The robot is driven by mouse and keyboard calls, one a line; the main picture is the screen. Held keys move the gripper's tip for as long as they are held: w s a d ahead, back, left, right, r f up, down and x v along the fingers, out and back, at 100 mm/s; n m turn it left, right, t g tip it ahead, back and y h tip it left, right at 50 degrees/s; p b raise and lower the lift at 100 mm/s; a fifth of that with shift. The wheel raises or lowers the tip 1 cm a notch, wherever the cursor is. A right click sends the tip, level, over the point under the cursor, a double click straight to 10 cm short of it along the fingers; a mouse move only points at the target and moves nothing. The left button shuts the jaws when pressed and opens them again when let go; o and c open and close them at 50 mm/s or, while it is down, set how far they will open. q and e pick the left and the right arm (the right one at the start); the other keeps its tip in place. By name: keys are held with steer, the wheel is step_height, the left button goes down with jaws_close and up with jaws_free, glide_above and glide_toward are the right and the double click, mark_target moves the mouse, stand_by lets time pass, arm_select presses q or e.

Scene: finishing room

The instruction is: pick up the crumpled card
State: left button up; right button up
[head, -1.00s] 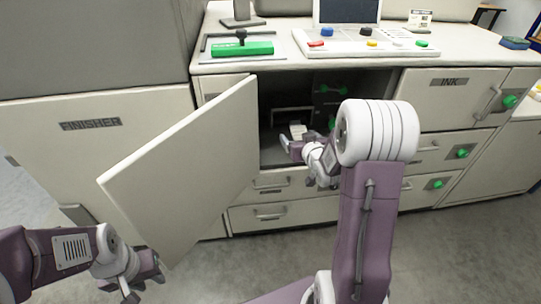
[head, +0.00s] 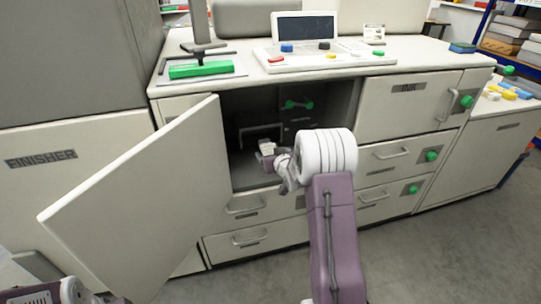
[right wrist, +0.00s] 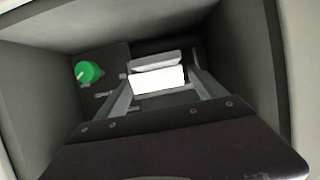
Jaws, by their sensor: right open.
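The crumpled card (right wrist: 157,80) is a bright white piece inside the open cabinet compartment, seen between the far ends of my right fingers in the right wrist view. In the head view a small whitish patch (head: 266,146) at the gripper's tip is probably the same card. My right gripper (right wrist: 158,74) is open and reaches into the compartment, its two grey fingers either side of the card; contact cannot be told. In the head view my right gripper (head: 270,154) is small and partly hidden by my own wrist. My left gripper (head: 112,299) is mostly cut off at the lower left.
The open door (head: 145,195) swings out left of the compartment. Inside, a green knob (right wrist: 88,72) sits on the back left; walls are close on both sides. Closed drawers (head: 255,237) lie below. The counter above holds a control panel (head: 320,58) and a green-handled tool (head: 203,70).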

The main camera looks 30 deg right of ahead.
steer(key=shift+w, duration=0.15)
steer(key=shift+c, duration=0.7)
steer(key=c, duration=1.3)
